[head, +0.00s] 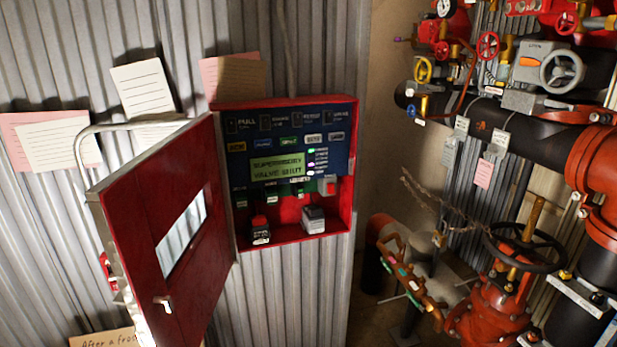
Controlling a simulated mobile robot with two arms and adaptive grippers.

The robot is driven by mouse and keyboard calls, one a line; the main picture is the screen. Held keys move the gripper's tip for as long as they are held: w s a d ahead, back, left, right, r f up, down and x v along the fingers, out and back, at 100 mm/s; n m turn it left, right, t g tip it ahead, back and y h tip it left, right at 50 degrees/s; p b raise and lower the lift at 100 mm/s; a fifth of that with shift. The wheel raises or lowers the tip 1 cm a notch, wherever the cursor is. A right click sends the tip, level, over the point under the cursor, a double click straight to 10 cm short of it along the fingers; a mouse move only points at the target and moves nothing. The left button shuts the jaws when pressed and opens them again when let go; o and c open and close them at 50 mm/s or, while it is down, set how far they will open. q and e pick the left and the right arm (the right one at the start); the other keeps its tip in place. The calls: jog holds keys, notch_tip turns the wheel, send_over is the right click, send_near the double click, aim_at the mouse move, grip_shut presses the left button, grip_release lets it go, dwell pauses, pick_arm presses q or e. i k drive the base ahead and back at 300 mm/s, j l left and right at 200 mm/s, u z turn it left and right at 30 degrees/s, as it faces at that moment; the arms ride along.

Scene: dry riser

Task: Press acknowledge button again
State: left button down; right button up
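A red wall cabinet (342,236) hangs on the corrugated wall. Its red door (141,213), with a window and a small white handle, stands open to the left. Inside is a dark blue control panel (335,112) with several small labelled buttons and a lit green display (277,168), which seems to read "supervisory valve shut". Small green and violet lights show beside the display. Below are a red switch (327,185) and two blocky devices on the cabinet floor. Which button is the acknowledge button is too small to tell. Neither of my grippers is in view.
Paper notes (143,88) hang on the wall behind the door. At the right stand red valves, black pipes and a dark handwheel (524,248). A thin twig-like strand sticks out near the pipes. The space before the open cabinet looks clear.

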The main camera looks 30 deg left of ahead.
aim_at(235, 147)
jog(key=u, duration=1.4)
